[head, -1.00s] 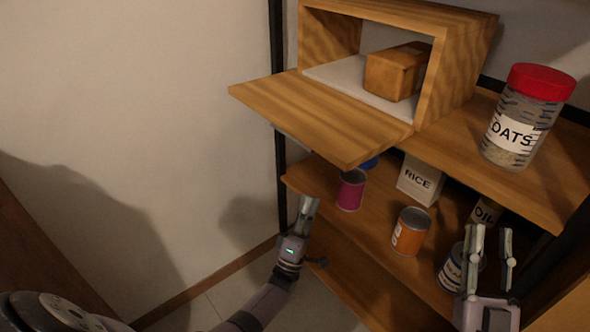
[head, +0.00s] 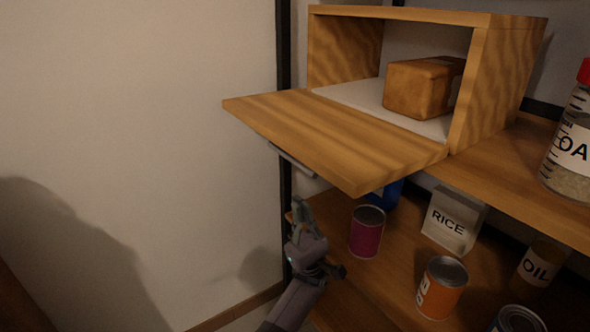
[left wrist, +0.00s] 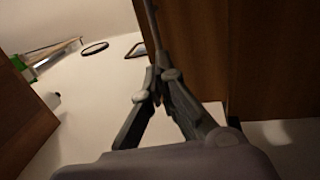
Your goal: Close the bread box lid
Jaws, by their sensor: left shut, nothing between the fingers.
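The wooden bread box (head: 492,75) stands on the upper shelf with its front open. Its lid (head: 335,138) is folded down and juts out past the shelf, close to level. A metal handle (head: 292,160) shows under the lid's left edge. A loaf of bread (head: 420,88) lies inside on a white floor. My left gripper (head: 301,207) is below the lid, apart from it, shut and empty with its fingers pointing up. In the left wrist view its fingers (left wrist: 155,70) meet beside a dark brown wooden surface (left wrist: 250,60). My right gripper is out of view.
On the lower shelf stand a purple can (head: 367,232), a rice box (head: 453,220), an orange can (head: 441,288), an oil container (head: 540,265) and a blue item (head: 385,194). An oats jar (head: 570,150) stands right of the box. A bare wall fills the left.

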